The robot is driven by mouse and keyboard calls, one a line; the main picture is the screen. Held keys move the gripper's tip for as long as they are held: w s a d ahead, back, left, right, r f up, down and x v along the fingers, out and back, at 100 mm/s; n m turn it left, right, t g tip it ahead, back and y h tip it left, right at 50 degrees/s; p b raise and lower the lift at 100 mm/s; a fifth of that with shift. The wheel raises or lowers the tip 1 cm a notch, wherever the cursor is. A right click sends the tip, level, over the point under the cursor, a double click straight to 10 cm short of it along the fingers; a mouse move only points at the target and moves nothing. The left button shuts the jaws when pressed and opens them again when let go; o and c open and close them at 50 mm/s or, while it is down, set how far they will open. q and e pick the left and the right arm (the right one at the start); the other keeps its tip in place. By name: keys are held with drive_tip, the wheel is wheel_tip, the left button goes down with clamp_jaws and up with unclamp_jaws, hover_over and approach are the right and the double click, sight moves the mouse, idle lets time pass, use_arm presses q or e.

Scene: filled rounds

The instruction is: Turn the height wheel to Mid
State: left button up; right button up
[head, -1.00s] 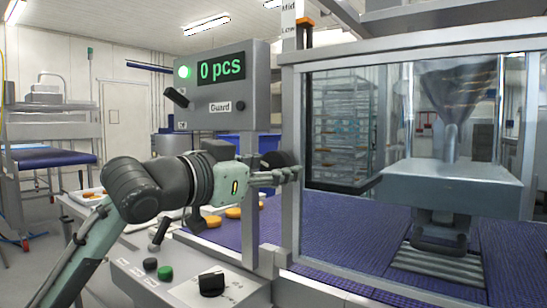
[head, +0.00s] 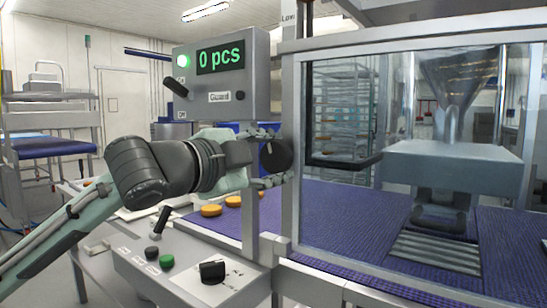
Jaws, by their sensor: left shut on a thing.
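The height wheel (head: 277,155) is a dark round knob on the post of the machine frame, left of the clear window. My left gripper (head: 266,157) is shut on it, with one finger above and one below. The wheel's rear side is hidden. A "Low" label (head: 288,18) shows at the top edge on the post; the rest of the height scale is out of view, and no pointer shows. My right gripper is not in view.
A lower panel (head: 190,270) has a lever, buttons and a black knob. A hopper head (head: 452,163) stands behind the window.

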use_arm(q)
drive_tip(key=shift+m, duration=1.3)
drive_tip(key=shift+f, duration=0.1)
drive_tip(key=o, duration=1.2)
drive_tip(key=shift+c, duration=0.2)
drive_tip(key=v, duration=1.2)
drive_tip(key=shift+d, duration=0.1)
